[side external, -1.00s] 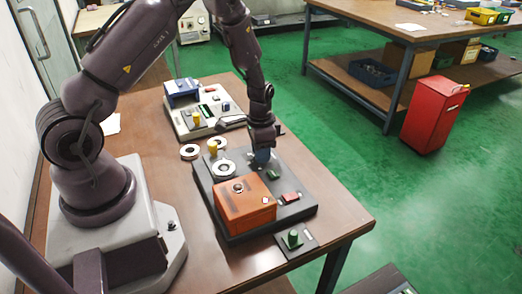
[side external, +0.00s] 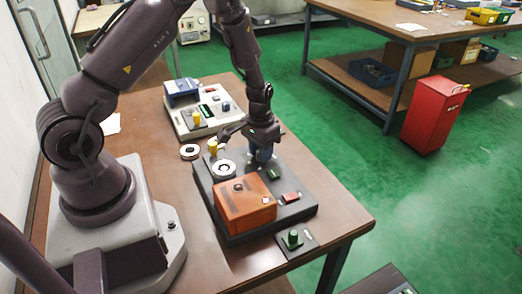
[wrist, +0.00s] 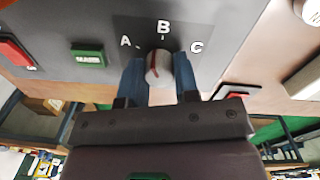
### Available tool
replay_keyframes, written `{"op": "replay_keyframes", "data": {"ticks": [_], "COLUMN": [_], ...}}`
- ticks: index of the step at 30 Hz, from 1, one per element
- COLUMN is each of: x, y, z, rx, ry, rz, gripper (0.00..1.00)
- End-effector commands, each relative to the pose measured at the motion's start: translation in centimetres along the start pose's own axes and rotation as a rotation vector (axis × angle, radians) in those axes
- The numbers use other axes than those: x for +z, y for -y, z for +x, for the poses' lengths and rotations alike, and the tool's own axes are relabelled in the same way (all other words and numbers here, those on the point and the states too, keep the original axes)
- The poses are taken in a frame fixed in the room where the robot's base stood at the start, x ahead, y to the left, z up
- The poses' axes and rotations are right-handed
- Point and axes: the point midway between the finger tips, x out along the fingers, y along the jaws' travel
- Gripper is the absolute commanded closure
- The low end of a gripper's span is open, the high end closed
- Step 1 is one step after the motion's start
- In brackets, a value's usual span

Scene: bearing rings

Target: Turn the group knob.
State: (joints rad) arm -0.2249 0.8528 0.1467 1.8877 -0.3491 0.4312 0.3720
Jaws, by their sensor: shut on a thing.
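The group knob (wrist: 159,68) is a round, pale knob with a dark red line on its top. It sits on a grey panel with white letters A, B and C around it. The red line points about toward B, slightly to its left. My gripper (wrist: 160,75) has its two blue fingers on either side of the knob, shut on it. In the side external view my gripper (side external: 264,155) reaches down at the far right corner of the dark panel (side external: 225,233) and hides the knob.
On the panel are an orange box (side external: 245,205), a white ring (side external: 223,170), a green button (side external: 273,174) and a red button (side external: 291,197). A pale device (side external: 205,120) stands behind. A small green-knobbed plate (side external: 294,240) lies in front.

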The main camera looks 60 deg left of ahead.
Motion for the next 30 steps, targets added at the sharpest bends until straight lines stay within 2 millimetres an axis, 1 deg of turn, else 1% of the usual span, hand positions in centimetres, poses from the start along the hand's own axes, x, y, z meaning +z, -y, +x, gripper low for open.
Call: {"op": "replay_keyframes", "data": {"ticks": [6, 15, 21, 30], "x": [0.00, 0.04, 0.05, 0.06], "y": [-0.02, 0.01, -0.02, 0.01], "z": [-0.08, -0.09, -0.09, -0.11], "rx": [0.000, 0.000, 0.001, 0.001], "ry": [-0.007, -0.014, -0.017, -0.019], "rz": [-0.202, -0.433, -0.531, -0.594], "gripper": [0.95, 0.95, 0.95, 0.95]}}
